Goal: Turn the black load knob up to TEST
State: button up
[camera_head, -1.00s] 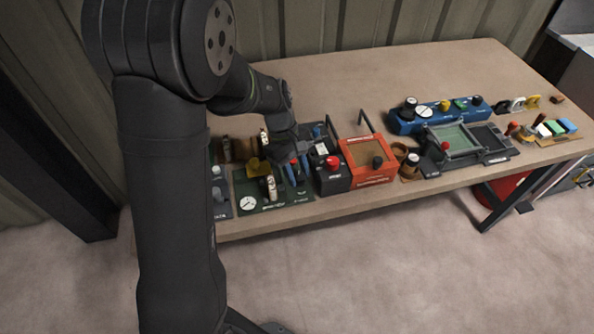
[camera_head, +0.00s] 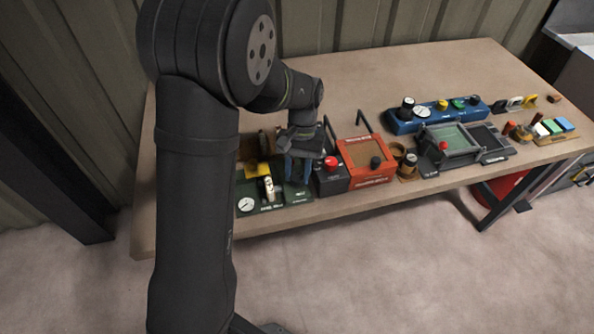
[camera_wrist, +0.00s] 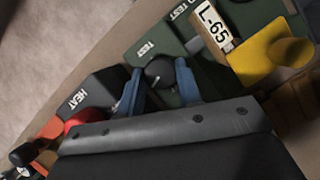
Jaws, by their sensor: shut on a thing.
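My gripper (camera_wrist: 158,74) has its two blue fingers shut on the black load knob (camera_wrist: 159,72) in the wrist view, one on each side. The knob is a dark round cap with a small light mark on its face. It sits on the dark green panel (camera_wrist: 130,50), close to a white TEST label. Where the mark points relative to the label is hard to tell. In the head view my gripper (camera_head: 296,170) is down at the right part of the green panel (camera_head: 294,197), and its fingers hide the knob.
Next to the knob stand a white L-65 tag (camera_wrist: 215,27) and a yellow handle (camera_wrist: 275,60). On the other side is the dark HEAT box (camera_wrist: 90,95) with a red knob (camera_wrist: 85,122). An orange box (camera_head: 366,158) stands to its right.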

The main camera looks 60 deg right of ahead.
jog(key=m+t, duration=0.1)
jog(key=m, duration=0.3)
jog(key=shift+s+m+t, duration=0.15)
jog(key=shift+m+t, duration=0.15)
jog(key=shift+t, duration=0.1)
jog(key=shift+s+m+t, duration=0.1)
jog(key=shift+m+t, duration=0.7)
jog(key=shift+m, duration=1.5)
jog(key=shift+h, duration=0.3)
jog(key=o, duration=1)
jog(key=shift+r, duration=0.1)
jog(key=v, duration=1.7)
jog(key=shift+s+d+r, duration=0.1)
jog(key=shift+d, duration=0.1)
